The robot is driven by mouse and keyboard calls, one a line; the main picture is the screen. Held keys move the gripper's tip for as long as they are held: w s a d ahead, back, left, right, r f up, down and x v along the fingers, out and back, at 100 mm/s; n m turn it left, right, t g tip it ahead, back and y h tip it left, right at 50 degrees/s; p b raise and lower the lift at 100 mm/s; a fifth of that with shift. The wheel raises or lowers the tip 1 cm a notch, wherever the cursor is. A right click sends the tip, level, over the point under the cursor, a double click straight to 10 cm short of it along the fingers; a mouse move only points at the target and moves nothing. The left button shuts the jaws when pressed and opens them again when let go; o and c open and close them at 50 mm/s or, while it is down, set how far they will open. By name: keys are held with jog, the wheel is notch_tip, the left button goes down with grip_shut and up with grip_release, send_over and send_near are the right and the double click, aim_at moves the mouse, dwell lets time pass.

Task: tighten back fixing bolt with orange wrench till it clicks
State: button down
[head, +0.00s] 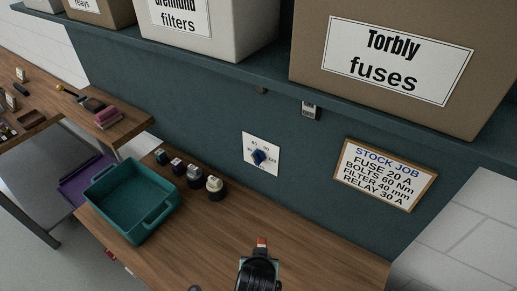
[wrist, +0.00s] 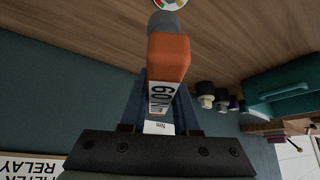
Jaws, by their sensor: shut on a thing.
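My gripper (wrist: 162,108) is shut on the orange wrench (wrist: 168,58), which shows a white label reading 60 Nm. The wrench's grey end (wrist: 167,22) points away from my gripper, over the wooden bench. In the head view my gripper (head: 260,262) is at the bottom middle, with a small orange part of the wrench (head: 262,242) showing above it. A round disc with coloured parts (wrist: 169,3) is cut off at the top of the wrist view, just beyond the grey end. I cannot make out the back fixing bolt in either view.
A teal bin (head: 130,205) and several small dark pots (head: 196,176) stand on the bench (head: 300,240). A shelf with boxes (head: 400,60) overhangs the bench.

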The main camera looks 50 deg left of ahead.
jog(key=shift+s+a+r, duration=0.15)
jog(key=shift+s+a, duration=0.1)
jog(key=shift+a, duration=0.3)
jog(key=shift+w+f+b, duration=0.1)
jog(key=shift+f+b, duration=1.95)
jog(key=shift+f, duration=0.9)
jog(key=shift+f, duration=0.25)
jog(key=shift+f+b, duration=0.6)
jog(key=shift+f, duration=0.4)
jog(key=shift+d+r, duration=0.1)
